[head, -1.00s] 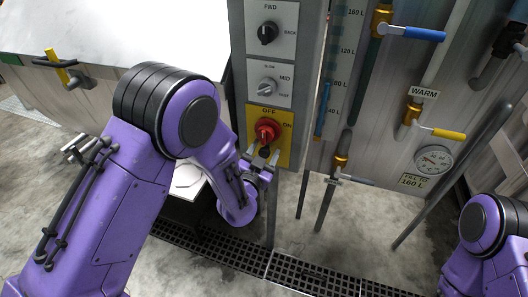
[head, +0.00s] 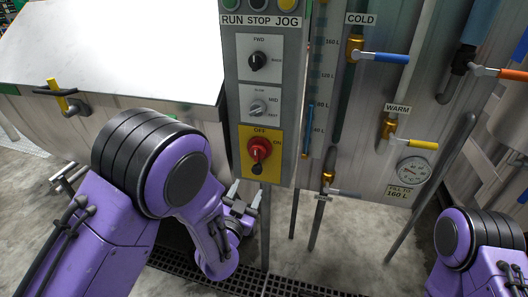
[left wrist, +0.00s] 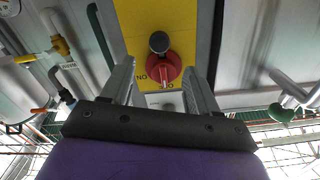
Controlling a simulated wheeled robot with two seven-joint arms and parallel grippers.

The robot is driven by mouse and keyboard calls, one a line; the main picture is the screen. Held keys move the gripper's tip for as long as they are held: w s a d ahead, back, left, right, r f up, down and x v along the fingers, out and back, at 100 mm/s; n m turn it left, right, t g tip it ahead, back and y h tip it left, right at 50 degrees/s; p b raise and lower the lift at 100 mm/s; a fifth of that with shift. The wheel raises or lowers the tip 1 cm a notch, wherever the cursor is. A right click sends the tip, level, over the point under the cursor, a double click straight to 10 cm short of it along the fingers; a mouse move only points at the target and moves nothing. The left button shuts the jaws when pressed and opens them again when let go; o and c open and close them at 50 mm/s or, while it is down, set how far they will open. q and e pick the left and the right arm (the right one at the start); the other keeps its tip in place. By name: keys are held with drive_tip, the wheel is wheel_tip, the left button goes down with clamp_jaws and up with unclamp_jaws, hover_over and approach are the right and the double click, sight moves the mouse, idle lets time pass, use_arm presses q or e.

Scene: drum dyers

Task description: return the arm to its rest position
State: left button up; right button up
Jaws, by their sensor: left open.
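My left gripper (head: 245,190) is open and empty, just below the lower edge of the grey control panel (head: 230,110). Its two fingers also show spread in the left wrist view (left wrist: 160,80). The red rotary switch (head: 260,149) with a dark lever sits on a yellow plate marked OFF and ON, above the fingertips. In the left wrist view the red switch (left wrist: 165,70) appears between the fingers, and they look apart from it. My left arm comes in bent from the lower left. Part of my right arm shows at lower right; its gripper is out of view.
The panel has a FWD/BACK knob (head: 258,60) and a speed knob (head: 257,107). Pipes with a blue-handled valve (head: 385,57) and a yellow-handled valve (head: 415,143) stand right. A gauge (head: 413,171) is below. A white surface (head: 110,45) lies left. A floor grate (head: 290,287) runs below.

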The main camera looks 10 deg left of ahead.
use_arm(q)
drive_tip(key=s+a+f+n+g+y, duration=0.2)
drive_tip(key=s+a+f+n+g, duration=0.3)
drive_tip(key=f, duration=0.3)
drive_tip(key=s+a+f+n+g+y, duration=0.1)
drive_tip(key=s+a+f+n+g, duration=0.25)
drive_tip(key=s+f, duration=0.4)
drive_tip(key=s+a+f+n+g, duration=0.1)
drive_tip(key=s+a+f+g, duration=0.1)
drive_tip(key=s, duration=0.5)
drive_tip(key=s+a+f+n+g+y, duration=0.1)
drive_tip(key=s+a+f+g, duration=0.1)
drive_tip(key=s+f, duration=0.3)
drive_tip(key=s+a+f+n+g+y, duration=0.1)
drive_tip(key=s+a+f+g, duration=0.1)
drive_tip(key=s, duration=0.7)
wheel_tip(320, 180, down, 2)
drive_tip(key=shift+a+f, duration=0.2)
drive_tip(key=shift+a, duration=0.3)
